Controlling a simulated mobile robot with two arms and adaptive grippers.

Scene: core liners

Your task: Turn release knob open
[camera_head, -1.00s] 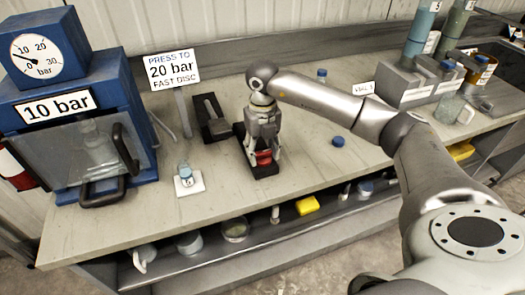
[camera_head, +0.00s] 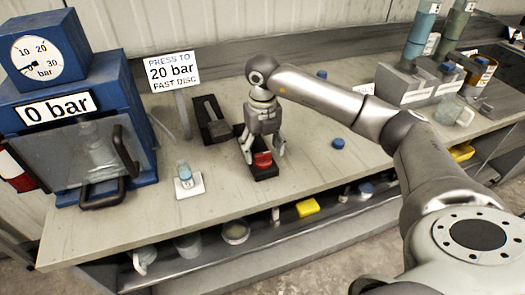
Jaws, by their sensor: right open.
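The red release knob (camera_head: 263,159) sits on a black base (camera_head: 264,172) near the middle of the bench. My right gripper (camera_head: 264,153) points down over it with its fingers spread, one on each side of the knob. I cannot tell whether the fingers touch the knob. The blue press (camera_head: 135,110) at the left carries a gauge (camera_head: 38,55) and a display (camera_head: 57,108) reading 0 bar. A clear vessel stands behind its clear front guard. My left gripper is not in view.
A black lever block (camera_head: 211,120) lies left of the knob. A sign (camera_head: 171,69) reads "PRESS TO 20 bar FAST DISC". A small blue-capped bottle (camera_head: 185,173) stands on a white card. A blue cap (camera_head: 338,143) lies to the right. Racks with cylinders (camera_head: 420,85) stand at the back right.

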